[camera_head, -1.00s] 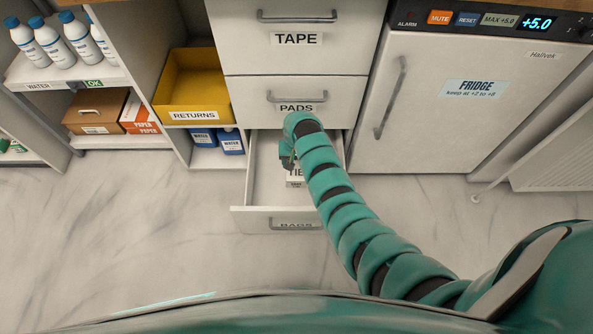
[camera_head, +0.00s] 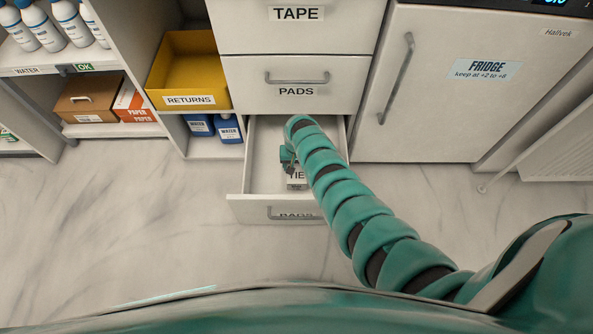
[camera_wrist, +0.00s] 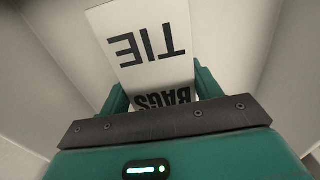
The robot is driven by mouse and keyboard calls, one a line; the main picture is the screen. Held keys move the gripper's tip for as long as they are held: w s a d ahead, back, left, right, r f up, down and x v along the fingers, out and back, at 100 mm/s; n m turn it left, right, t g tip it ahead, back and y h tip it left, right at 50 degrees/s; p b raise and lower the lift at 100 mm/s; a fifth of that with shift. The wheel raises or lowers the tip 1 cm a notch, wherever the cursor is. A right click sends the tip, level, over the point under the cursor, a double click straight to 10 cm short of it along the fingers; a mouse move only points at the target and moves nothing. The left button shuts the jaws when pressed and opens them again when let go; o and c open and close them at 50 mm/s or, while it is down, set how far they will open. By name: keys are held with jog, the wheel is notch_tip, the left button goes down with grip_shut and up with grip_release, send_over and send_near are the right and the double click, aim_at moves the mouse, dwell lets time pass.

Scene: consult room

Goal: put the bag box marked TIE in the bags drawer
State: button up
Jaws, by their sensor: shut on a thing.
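The white bag box marked TIE (camera_head: 296,183) is inside the open bags drawer (camera_head: 247,208), the lowest of the drawer unit. My gripper (camera_head: 288,165) is down in the drawer and shut on the box. In the wrist view the box (camera_wrist: 148,68) shows the words TIE and BAGS upside down, with the green fingers of my gripper (camera_wrist: 162,92) on both sides of it. Drawer walls show around it. I cannot tell whether the box touches the drawer floor.
The PADS drawer (camera_head: 296,92) above is shut, as is the TAPE drawer (camera_head: 296,35). The fridge (camera_head: 450,110) stands to the right. A yellow RETURNS bin (camera_head: 185,75) and blue bottles (camera_head: 213,127) are on shelves to the left. The floor in front is clear.

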jog(key=shift+f+b, duration=1.3)
jog(key=shift+f, duration=0.45)
jog(key=shift+f, duration=0.2)
jog(key=o, duration=1.2)
jog(key=shift+r, duration=0.1)
notch_tip(320, 180, up, 7)
jog(key=p, duration=0.5)
jog(key=shift+r+p, duration=0.9)
jog(key=shift+r, duration=1.75)
